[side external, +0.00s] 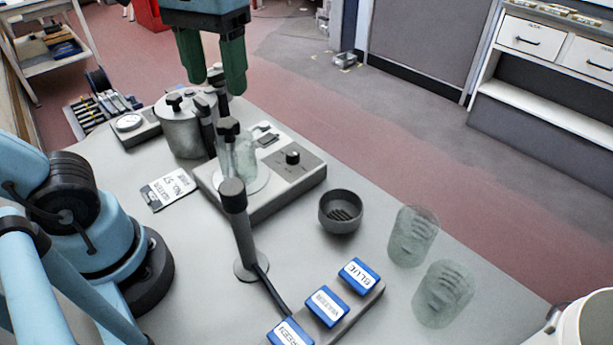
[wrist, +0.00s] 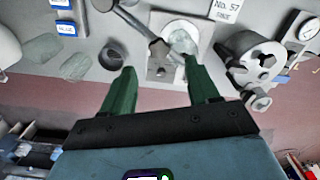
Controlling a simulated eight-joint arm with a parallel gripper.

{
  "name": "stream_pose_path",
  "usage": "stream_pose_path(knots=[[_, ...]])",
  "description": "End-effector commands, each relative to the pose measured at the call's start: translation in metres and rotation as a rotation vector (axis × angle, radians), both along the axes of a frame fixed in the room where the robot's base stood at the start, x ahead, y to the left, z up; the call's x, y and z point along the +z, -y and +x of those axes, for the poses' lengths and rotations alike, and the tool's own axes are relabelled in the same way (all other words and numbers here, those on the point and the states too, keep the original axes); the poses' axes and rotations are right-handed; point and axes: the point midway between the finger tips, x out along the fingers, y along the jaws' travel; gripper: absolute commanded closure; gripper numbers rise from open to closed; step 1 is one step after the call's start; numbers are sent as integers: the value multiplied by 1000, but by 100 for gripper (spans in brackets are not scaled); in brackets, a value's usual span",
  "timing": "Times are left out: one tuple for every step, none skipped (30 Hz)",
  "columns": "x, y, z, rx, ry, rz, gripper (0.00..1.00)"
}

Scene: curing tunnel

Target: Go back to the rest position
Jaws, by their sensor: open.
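My gripper (side external: 214,62) is raised above the far side of the table, with its two green fingers apart and nothing between them. In the wrist view my gripper (wrist: 162,80) also shows open, its fingers pointing toward the table. Below it stands a hot-plate-like device (side external: 299,184) with a knob and a round plate, and a clear glass vessel (side external: 243,160) sits on that plate. My gripper is apart from everything on the table.
A grey pot (side external: 180,135), a gauge (side external: 129,123), a dark cup (side external: 341,212), two clear beakers (side external: 412,237) (side external: 442,294) and a block with blue labels (side external: 327,304) stand on the table (side external: 190,240). A black post (side external: 240,230) rises near the middle. The air around my gripper looks clear.

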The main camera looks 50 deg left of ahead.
Motion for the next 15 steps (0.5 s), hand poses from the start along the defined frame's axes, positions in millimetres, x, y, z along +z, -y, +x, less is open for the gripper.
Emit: stream_pose_path(knots=[[-9, 0, 0, 0, 0, 0, 40], [-14, 0, 0, 0, 0, 0, 40], [-20, 0, 0, 0, 0, 0, 40], [-25, 0, 0, 0, 0, 0, 40], [-30, 0, 0, 0, 0, -1, 40], [-36, 0, 0, 0, 1, -1, 40], [-41, 0, 0, -1, 1, -1, 40], [-45, 0, 0, -1, 1, -1, 40], [-51, 0, 0, -1, 1, -1, 40], [-55, 0, 0, -1, 1, -1, 40], [-59, 0, 0, -1, 1, -1, 40], [-64, 0, 0, -1, 1, -1, 40], [-68, 0, 0, -1, 1, -1, 40], [-68, 1, 2, -18, 1, -1, 40], [-67, 3, 5, -53, 1, -1, 40]])
